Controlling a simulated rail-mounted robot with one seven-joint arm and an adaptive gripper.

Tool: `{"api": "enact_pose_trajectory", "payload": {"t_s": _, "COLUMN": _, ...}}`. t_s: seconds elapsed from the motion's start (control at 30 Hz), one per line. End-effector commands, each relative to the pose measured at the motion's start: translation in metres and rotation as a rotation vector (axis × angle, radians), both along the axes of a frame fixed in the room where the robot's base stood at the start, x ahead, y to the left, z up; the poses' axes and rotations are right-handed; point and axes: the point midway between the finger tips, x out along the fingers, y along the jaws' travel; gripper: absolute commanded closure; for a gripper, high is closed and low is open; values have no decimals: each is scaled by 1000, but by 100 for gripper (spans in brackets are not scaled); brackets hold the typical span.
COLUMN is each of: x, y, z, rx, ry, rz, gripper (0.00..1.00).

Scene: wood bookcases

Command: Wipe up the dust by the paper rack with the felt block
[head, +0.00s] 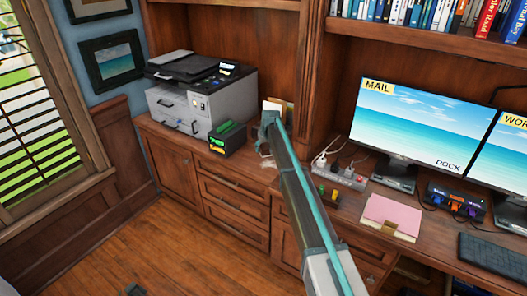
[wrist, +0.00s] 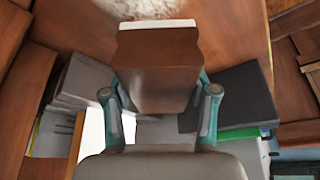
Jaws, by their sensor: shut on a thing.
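My gripper (wrist: 160,105) is shut on a brown block with a pale felt edge, the felt block (wrist: 155,75). Whitish dust (wrist: 150,8) lies on the wood just beyond the felt edge in the wrist view. I cannot tell whether the felt touches the surface. A grey rack-like stack (wrist: 85,80), seemingly the paper rack, stands at the left of the block, with white sheets near it. In the head view my gripper (head: 266,143) is over the counter, mostly hidden by my arm, with a pale dust smear (head: 268,163) below it. The block is hard to make out there.
A black box with green items (head: 228,138) and a printer (head: 200,92) stand left of my gripper. A power strip (head: 338,174), pink paper (head: 392,215) and monitors (head: 425,118) are to the right. An upright bookcase divider (head: 318,65) rises close behind.

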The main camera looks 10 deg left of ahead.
Motion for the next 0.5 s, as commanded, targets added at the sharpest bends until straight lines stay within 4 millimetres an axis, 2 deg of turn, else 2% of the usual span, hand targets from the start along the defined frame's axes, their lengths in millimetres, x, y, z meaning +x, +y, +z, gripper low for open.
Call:
{"api": "enact_pose_trajectory", "payload": {"t_s": 0.2, "x": 1, "y": -1, "z": 19, "rx": 0, "ry": -2, "rz": -1, "gripper": 70}}
{"api": "enact_pose_trajectory", "payload": {"t_s": 0.5, "x": 1, "y": -2, "z": 20, "rx": 0, "ry": -1, "rz": -1, "gripper": 70}}
